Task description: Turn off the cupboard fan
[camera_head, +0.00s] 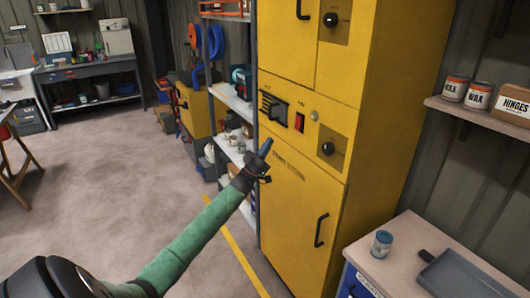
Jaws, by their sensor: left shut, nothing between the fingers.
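The tall yellow cupboard (286,205) stands upright in the middle right with its doors shut. A dark vent grille (273,108) sits on its front panel. A red rocker switch (299,122) is just right of the grille; I cannot tell its position. A small round grey part (314,116) is beside it, and a black knob (327,149) is lower right. My left gripper (266,146) is shut and empty, its blue fingertips pointing up toward the panel, below and left of the red switch. I cannot tell whether it touches the cupboard. My right gripper is not in view.
Open shelves (232,102) with goods stand left of the cupboard. At the lower right a worktop (418,246) holds a blue-grey can (381,244) and a dark tray (462,275). A wall shelf (480,113) bears wax tins.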

